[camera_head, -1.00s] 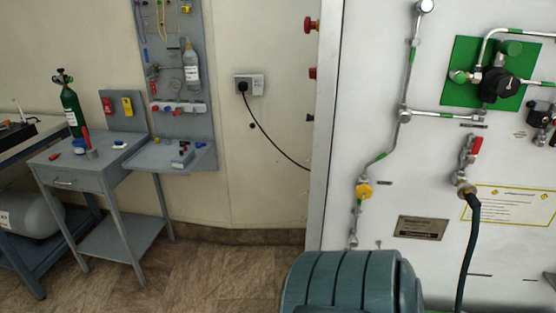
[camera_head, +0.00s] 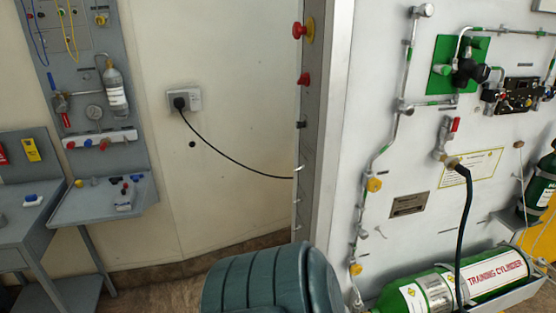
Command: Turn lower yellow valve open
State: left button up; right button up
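The lower yellow valve (camera_head: 356,269) is a small round yellow knob low on the pipe line at the left side of the white panel. An upper yellow valve (camera_head: 374,184) sits above it on the same line. The pipe line (camera_head: 381,149) runs up from both to a fitting at the panel top. The lower valve is small in view, so I cannot tell its setting. Neither of my grippers is in view.
A ribbed dark teal rounded object (camera_head: 262,282) stands in front, left of the lower valve. A green training cylinder (camera_head: 437,290) lies at lower right under a dark hose (camera_head: 465,220). A workbench (camera_head: 85,205) stands at the left.

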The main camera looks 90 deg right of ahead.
aim_at(356, 269)
jog(key=i+l+z, duration=0.1)
jog(key=i+z, duration=0.15)
jog(key=z, duration=0.2)
jog(key=i+z, duration=0.3)
jog(key=z, duration=0.2)
jog(key=i+j+z, duration=0.15)
jog(key=z, duration=0.3)
jog(key=i+z, duration=0.15)
jog(key=z, duration=0.25)
jog(key=i+z, duration=0.15)
jog(key=z, duration=0.25)
jog(key=i+z, duration=0.15)
jog(key=z, duration=0.25)
jog(key=i+j+z, duration=0.1)
jog(key=z, duration=0.3)
jog(key=i+z, duration=0.2)
jog(key=z, duration=0.2)
jog(key=i+z, duration=0.15)
jog(key=z, duration=0.2)
jog(key=i+j+z, duration=0.15)
jog(key=z, duration=0.25)
jog(key=i+j+z, duration=0.15)
jog(key=z, duration=0.25)
jog(key=i+j+z, duration=0.3)
jog(key=z, duration=0.15)
jog(key=j, duration=0.1)
